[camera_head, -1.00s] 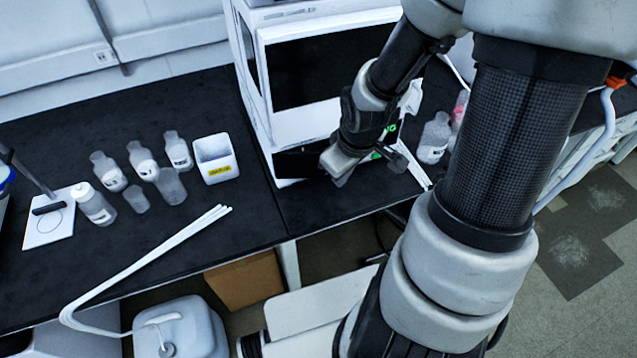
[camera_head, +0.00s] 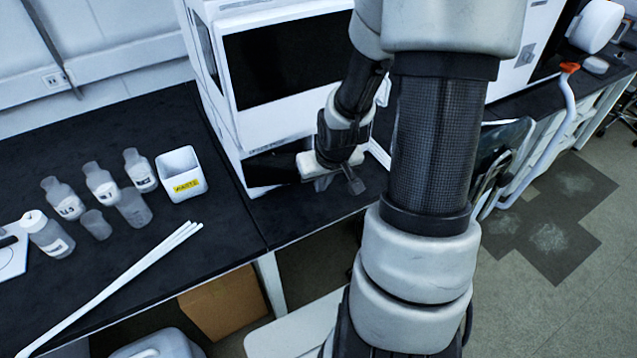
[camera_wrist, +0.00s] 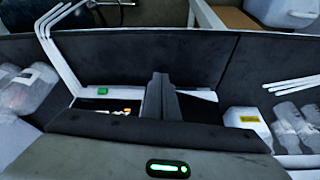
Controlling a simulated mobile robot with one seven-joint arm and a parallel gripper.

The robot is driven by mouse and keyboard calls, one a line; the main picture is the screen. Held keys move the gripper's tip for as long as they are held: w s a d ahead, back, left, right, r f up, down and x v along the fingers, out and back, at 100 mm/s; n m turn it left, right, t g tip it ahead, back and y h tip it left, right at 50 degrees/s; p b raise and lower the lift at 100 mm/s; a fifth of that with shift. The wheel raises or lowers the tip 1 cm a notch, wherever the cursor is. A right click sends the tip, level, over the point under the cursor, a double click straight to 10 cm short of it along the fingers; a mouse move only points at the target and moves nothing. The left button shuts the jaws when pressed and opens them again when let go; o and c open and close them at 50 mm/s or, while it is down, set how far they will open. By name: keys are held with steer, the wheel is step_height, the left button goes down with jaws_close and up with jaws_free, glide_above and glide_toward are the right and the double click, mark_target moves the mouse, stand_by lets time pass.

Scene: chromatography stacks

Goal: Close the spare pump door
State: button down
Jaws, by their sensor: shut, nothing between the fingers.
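The white instrument stack (camera_head: 233,160) stands on the black bench, with a dark front panel low down (camera_head: 270,168) behind my gripper. I cannot tell for sure which part is the spare pump door or how far open it stands, because my arm covers the right side. My gripper (camera_head: 352,182) is shut and empty, in front of the lower stack. In the wrist view, my dark fingers (camera_wrist: 161,92) are together. A white-edged front with a green square (camera_wrist: 103,91) lies left of them, and a dark white-edged section (camera_wrist: 197,107) lies right. Contact is unclear.
Several bottles (camera_head: 103,185), a white waste box (camera_head: 181,174) and white tubes (camera_head: 120,280) are on the bench left of the stack. A cardboard box (camera_head: 223,303) sits below the bench. The bench strip before the stack (camera_head: 300,215) is clear.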

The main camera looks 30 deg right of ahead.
steer(key=shift+w+d, duration=0.1)
steer(key=shift+w, duration=0.85)
steer(key=w+d+n+y+p, duration=0.1)
steer(key=w+d+n+p, duration=0.2)
steer(key=w+p, duration=0.3)
steer(key=shift+w+d+n+y+p, duration=0.25)
steer(key=shift+n+y+p, duration=0.15)
steer(key=shift+n+p, duration=0.35)
steer(key=shift+r, duration=0.1)
steer(key=shift+s, duration=0.1)
